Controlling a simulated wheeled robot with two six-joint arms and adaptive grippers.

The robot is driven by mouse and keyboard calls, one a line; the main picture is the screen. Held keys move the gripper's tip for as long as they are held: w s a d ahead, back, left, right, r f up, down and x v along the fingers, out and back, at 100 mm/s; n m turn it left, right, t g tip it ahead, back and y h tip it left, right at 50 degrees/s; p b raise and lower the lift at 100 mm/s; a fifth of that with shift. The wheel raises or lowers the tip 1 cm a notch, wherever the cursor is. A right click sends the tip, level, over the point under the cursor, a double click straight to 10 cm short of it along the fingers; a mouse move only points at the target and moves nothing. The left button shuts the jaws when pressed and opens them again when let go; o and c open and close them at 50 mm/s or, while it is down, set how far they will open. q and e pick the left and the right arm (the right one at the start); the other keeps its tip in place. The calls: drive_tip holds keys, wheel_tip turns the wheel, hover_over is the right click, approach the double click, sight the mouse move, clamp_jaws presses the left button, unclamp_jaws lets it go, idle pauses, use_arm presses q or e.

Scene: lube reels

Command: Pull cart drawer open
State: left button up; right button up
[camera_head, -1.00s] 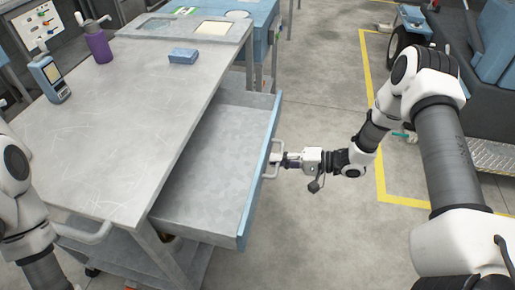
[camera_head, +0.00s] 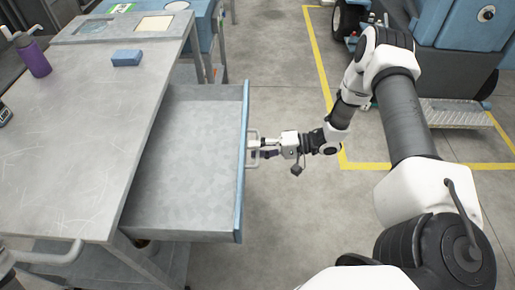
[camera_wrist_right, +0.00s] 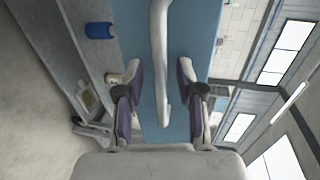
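The cart drawer (camera_head: 185,165) is pulled well out from the grey cart (camera_head: 75,140), and its empty inside shows in the head view. Its blue front (camera_head: 243,185) carries a pale bar handle (camera_head: 256,158). My right gripper (camera_head: 257,149) is at this handle. In the right wrist view the handle (camera_wrist_right: 160,60) runs between the two fingers (camera_wrist_right: 160,95) of my right gripper, with a visible gap on each side, so the fingers are open around it. My left gripper is outside the views.
A blue block (camera_head: 127,57) and a purple bottle (camera_head: 33,57) are on the cart top. A blue machine (camera_head: 460,45) with a metal step stands at the far right, behind a yellow floor line (camera_head: 325,85). The floor right of the drawer is clear.

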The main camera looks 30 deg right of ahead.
drive_tip(key=v, duration=1.2)
